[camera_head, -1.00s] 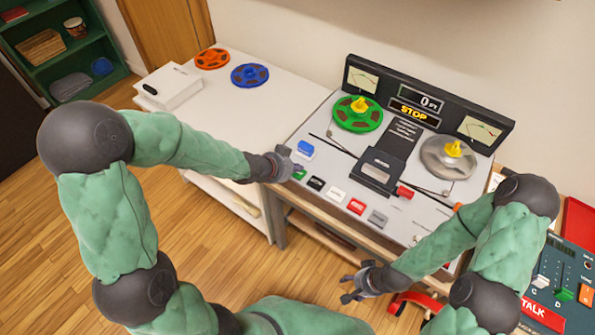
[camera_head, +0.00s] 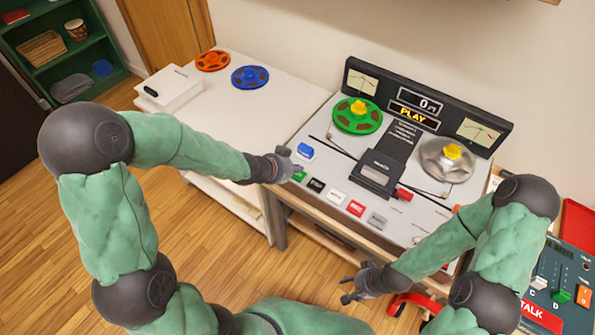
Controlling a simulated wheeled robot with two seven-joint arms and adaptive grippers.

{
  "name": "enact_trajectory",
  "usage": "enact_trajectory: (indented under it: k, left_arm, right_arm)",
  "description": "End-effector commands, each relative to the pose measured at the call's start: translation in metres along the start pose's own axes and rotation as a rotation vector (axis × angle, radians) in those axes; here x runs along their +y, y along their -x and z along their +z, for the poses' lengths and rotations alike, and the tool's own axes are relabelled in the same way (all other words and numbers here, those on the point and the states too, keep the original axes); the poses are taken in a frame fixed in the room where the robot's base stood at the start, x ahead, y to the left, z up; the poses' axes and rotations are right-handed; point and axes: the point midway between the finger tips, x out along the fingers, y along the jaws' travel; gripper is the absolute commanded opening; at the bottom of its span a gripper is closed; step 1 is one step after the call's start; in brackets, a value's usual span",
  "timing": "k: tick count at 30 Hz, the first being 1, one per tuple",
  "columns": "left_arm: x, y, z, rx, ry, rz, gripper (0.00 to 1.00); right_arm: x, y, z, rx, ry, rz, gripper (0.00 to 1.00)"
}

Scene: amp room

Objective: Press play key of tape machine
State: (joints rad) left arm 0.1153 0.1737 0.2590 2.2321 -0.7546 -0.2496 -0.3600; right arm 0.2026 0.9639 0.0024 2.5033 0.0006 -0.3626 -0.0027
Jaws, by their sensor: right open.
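The tape machine (camera_head: 335,155) stands on a wooden stand, with a green reel (camera_head: 357,116) on its left and a grey reel (camera_head: 447,160) on its right. Its display (camera_head: 413,114) reads PLAY in yellow. A row of keys runs along the front edge: green (camera_head: 299,175), black (camera_head: 317,185), white (camera_head: 337,196), red (camera_head: 355,208) and grey (camera_head: 377,220). My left gripper (camera_head: 291,167) is at the green key and partly covers it; I cannot tell whether its fingers are apart. My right gripper (camera_head: 346,289) is open and empty, low in front of the machine.
A white table (camera_head: 210,110) to the left holds an orange reel (camera_head: 212,60), a blue reel (camera_head: 250,76) and a white box (camera_head: 171,86). A mixer panel (camera_head: 560,275) with a TALK button is at the right. Wooden floor is open at lower left.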

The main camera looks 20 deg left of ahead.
Motion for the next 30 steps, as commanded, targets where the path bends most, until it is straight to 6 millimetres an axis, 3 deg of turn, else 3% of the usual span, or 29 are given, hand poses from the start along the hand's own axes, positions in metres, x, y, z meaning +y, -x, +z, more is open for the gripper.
enact_trajectory:
  k: [16,30]
  left_arm:
    - [-0.003,0.007,-0.006,0.001,0.000,-0.001,0.00]
    - [-0.014,0.034,-0.033,0.000,0.000,0.000,0.00]
  right_arm:
    - [-0.003,0.009,0.000,0.000,0.000,0.000,0.54]
    - [-0.017,0.046,0.002,0.000,0.000,0.000,0.54]
